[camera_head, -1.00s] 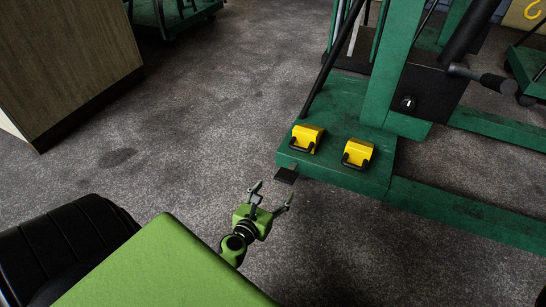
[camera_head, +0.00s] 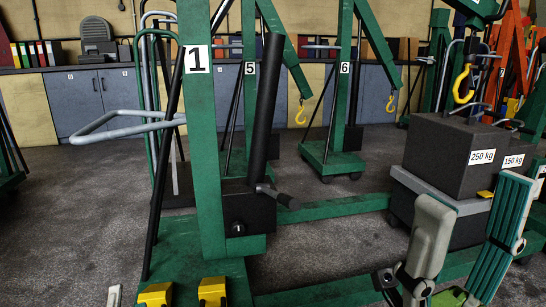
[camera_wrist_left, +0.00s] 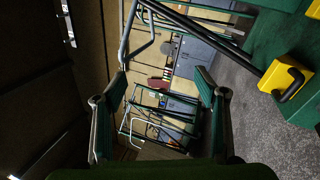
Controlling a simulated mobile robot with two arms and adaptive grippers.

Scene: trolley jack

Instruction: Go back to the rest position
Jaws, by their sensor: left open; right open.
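Green hoist 1 (camera_head: 205,130) stands centre-left, with yellow pedals (camera_head: 212,291) on its base; one pedal (camera_wrist_left: 286,79) shows in the left wrist view. A 250 kg weight (camera_head: 450,152) stands at right. Blue cabinets (camera_head: 102,98) line the back.

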